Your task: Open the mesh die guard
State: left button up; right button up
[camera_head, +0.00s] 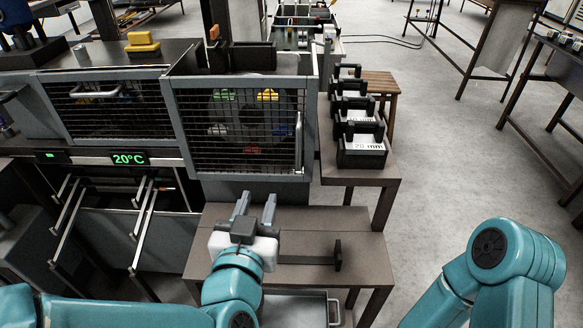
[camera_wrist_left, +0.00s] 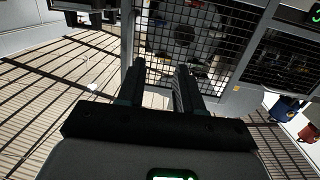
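The mesh die guard (camera_head: 183,118) is a grey-framed black wire-mesh door on the machine's front and looks closed. Colored pieces on a round die wheel show behind its mesh. Its upright bar handle (camera_head: 297,140) is near its right edge. My left gripper (camera_head: 255,203) is open and empty, in front of and below the guard, apart from it. In the left wrist view my open fingers (camera_wrist_left: 160,88) point toward mesh and a grey frame bar (camera_wrist_left: 127,35); nothing is between them. My right arm (camera_head: 505,262) is at the lower right; its gripper is out of view.
A second mesh guard (camera_head: 105,108) with a handle is to the left, above a green 20°C display (camera_head: 130,159). Black handled die boxes (camera_head: 361,160) stand on a brown table to the right. A lower brown table (camera_head: 315,222) is beneath my left gripper. Floor is free at right.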

aim_at(298, 153)
pick_arm(q)
jog(key=s+d+r+m+h, duration=0.1)
jog(key=s+d+h, duration=0.1)
jog(key=d, duration=0.2)
jog(key=shift+t, duration=0.3)
jog(key=w+d, duration=0.1)
jog(key=w, duration=0.9)
jog(key=w+d, duration=0.1)
jog(key=w, duration=0.5)
jog(key=shift+d, duration=0.3)
pick_arm(e)
jog(key=shift+a+f, duration=0.1)
jog(key=shift+f, duration=0.4)
pick_arm(q)
jog(key=shift+s, duration=0.1)
jog(key=shift+c, duration=0.4)
grip_shut()
pick_arm(e)
jog(key=shift+f, duration=0.1)
